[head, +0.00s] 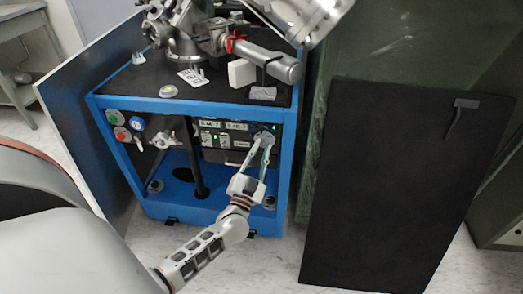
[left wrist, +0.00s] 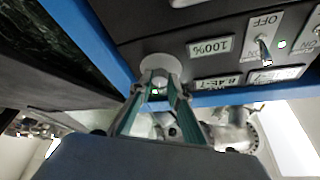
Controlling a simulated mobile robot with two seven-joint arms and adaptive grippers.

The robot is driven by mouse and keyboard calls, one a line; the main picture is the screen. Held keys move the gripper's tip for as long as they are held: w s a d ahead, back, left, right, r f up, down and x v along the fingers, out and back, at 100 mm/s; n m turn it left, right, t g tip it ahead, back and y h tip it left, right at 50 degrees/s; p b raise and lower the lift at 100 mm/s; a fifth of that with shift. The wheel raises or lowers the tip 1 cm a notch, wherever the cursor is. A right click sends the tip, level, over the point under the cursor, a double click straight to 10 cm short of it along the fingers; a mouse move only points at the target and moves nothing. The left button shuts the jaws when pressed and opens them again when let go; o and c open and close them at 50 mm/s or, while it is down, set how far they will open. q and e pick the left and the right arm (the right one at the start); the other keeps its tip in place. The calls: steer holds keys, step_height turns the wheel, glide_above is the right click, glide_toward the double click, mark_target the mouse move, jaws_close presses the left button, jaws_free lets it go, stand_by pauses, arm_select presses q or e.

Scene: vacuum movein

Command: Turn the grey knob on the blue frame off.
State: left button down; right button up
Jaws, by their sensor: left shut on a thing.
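The blue frame (head: 283,170) stands in the middle of the head view and holds a dark control panel. The grey knob (head: 269,137) is at the panel's right end, close to the frame's right post. In the left wrist view the knob (left wrist: 160,64) is round and light grey, beside the blue frame (left wrist: 82,35). My left gripper (head: 262,144) reaches up to it from below. Its two thin fingers (left wrist: 157,88) are shut on the knob, one on each side, and partly hide it. My right gripper is in neither view.
A toggle switch (left wrist: 263,48) with an OFF label sits beside the knob. Metal pump parts (head: 265,60) stand on top. A dark panel (head: 385,190) leans at right.

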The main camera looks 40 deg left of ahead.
arm_select(q)
steer(key=n+y, duration=0.1)
steer(key=n, duration=0.1)
steer(key=n+y, duration=0.1)
steer(key=n, duration=0.1)
steer(key=shift+d+f, duration=0.15)
steer(key=shift+f, duration=0.05)
steer(key=n+g+y, duration=0.1)
steer(key=n, duration=0.1)
steer(key=n+g+y, duration=0.1)
steer(key=n, duration=0.2)
steer(key=n+y, duration=0.1)
steer(key=n, duration=0.2)
steer(key=shift+w+d+r+g+y, duration=0.15)
steer(key=shift+w+d+g+y, duration=0.05)
steer(key=shift+g+y, duration=0.2)
steer(key=shift+n+g+y, duration=0.4)
steer(key=shift+n, duration=0.8)
steer(key=shift+d+n+g+y, duration=0.1)
steer(key=shift+n+g+y, duration=0.35)
steer(key=shift+n, duration=0.75)
steer(key=shift+n+g+p, duration=0.25)
steer(key=shift+n+p, duration=0.05)
steer(key=shift+n, duration=0.3)
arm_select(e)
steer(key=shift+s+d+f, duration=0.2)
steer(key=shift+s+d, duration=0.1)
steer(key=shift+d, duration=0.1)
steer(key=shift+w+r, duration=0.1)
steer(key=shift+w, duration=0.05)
